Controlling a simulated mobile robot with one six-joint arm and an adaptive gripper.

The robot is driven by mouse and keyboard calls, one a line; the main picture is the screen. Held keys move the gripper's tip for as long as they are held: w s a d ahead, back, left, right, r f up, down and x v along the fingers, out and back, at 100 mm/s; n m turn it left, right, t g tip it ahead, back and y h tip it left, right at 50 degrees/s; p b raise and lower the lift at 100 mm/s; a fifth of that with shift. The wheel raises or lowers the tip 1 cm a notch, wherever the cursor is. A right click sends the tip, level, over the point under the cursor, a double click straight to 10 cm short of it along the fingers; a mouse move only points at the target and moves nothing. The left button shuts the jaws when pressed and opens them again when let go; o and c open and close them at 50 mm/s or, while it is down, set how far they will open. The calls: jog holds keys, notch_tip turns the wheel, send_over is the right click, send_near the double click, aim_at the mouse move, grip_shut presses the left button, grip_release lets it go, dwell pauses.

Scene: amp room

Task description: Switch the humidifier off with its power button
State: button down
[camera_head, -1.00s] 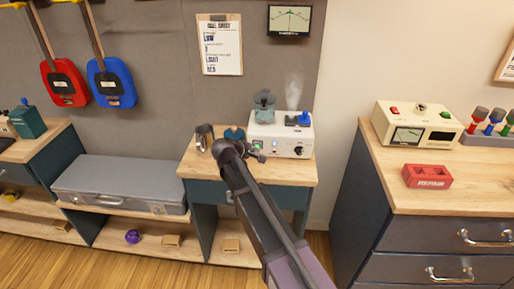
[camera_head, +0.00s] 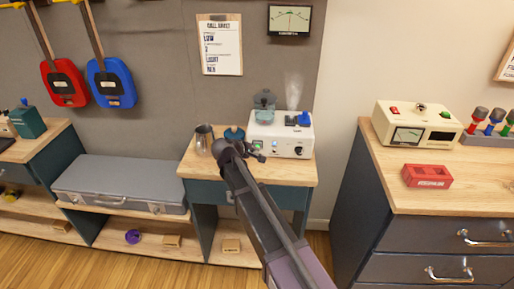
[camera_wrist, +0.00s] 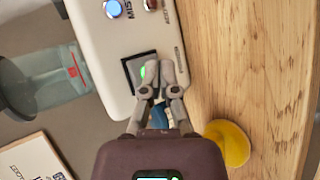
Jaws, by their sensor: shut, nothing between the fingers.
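The humidifier (camera_head: 281,134) is a white box on the small wooden-topped cabinet, with pale mist rising from its top. In the wrist view, its white body (camera_wrist: 103,55) carries a black square switch panel with a green-lit power button (camera_wrist: 143,71). My gripper (camera_head: 261,155) is at the humidifier's front left in the head view. In the wrist view my gripper (camera_wrist: 160,76) is shut and empty, with its fingertips over the panel beside the green light. The fingers hide part of the panel, and I cannot tell whether they touch it.
A metal jug (camera_head: 204,139) stands left of the humidifier on the cabinet top (camera_head: 294,173). A translucent tank (camera_wrist: 45,87) and a yellow round object (camera_wrist: 228,143) show near my gripper in the wrist view. A drawer cabinet (camera_head: 415,246) stands to the right.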

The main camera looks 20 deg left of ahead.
jog(key=shift+w+a, duration=0.15)
jog(key=shift+w, duration=0.3)
dwell(0.7)
jog(key=shift+s, duration=0.4)
jog(key=shift+s+d, duration=0.15)
jog(key=shift+d, duration=0.05)
dwell(0.3)
jog(key=shift+s+d, duration=0.2)
jog(key=shift+s, duration=0.75)
jog(key=shift+s+d, duration=0.25)
jog(key=shift+s, duration=0.65)
jog(key=shift+s+d, duration=0.2)
jog(key=shift+s, duration=0.75)
